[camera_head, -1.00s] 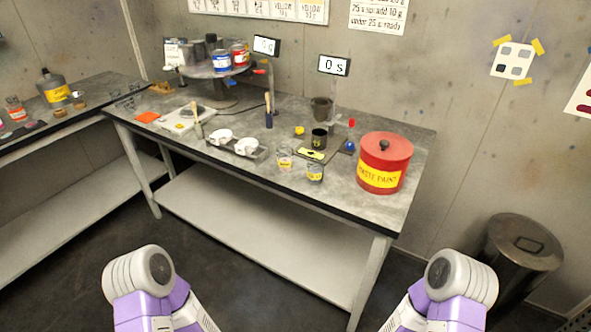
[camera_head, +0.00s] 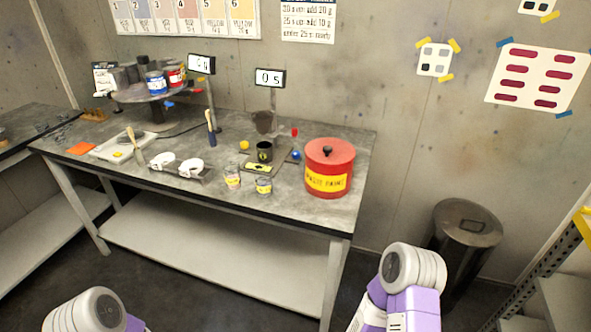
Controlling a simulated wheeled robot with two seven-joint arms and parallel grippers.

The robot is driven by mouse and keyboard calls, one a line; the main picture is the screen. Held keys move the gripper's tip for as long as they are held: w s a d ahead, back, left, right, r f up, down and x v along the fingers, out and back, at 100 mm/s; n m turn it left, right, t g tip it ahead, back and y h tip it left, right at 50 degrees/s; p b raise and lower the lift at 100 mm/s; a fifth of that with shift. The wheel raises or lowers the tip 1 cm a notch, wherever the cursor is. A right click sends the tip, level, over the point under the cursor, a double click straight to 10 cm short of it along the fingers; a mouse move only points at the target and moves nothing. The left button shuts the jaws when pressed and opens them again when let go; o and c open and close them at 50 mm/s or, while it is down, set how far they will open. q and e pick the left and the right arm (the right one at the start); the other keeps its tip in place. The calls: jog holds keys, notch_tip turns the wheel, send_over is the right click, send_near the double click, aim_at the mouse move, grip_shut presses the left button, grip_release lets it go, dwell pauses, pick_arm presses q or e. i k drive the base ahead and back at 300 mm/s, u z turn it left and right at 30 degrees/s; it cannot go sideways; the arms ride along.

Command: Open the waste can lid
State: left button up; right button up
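The waste can (camera_head: 329,181) is a red cylinder with a yellow "WASTE PAINT" label, standing at the right end of the grey workbench. Its red lid (camera_head: 345,152) with a black knob (camera_head: 327,150) sits on top and looks shut. Parts of my two arms show at the bottom of the view, well in front of the bench and apart from the can. Neither gripper is in the picture.
The workbench (camera_head: 219,205) also holds cups, jars, brushes, a scale and a round stand with paint cans (camera_head: 156,84). A dark lidded bin (camera_head: 463,237) stands on the floor at right. Metal shelving (camera_head: 566,285) is at the right edge.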

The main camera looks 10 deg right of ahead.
aim_at(324, 153)
jog(key=z, duration=0.55)
jog(key=k, duration=0.65)
jog(key=z, duration=0.8)
jog(key=i, duration=0.9)
jog(key=u, duration=0.8)
jog(key=i, duration=0.6)
jog(key=u, duration=0.7)
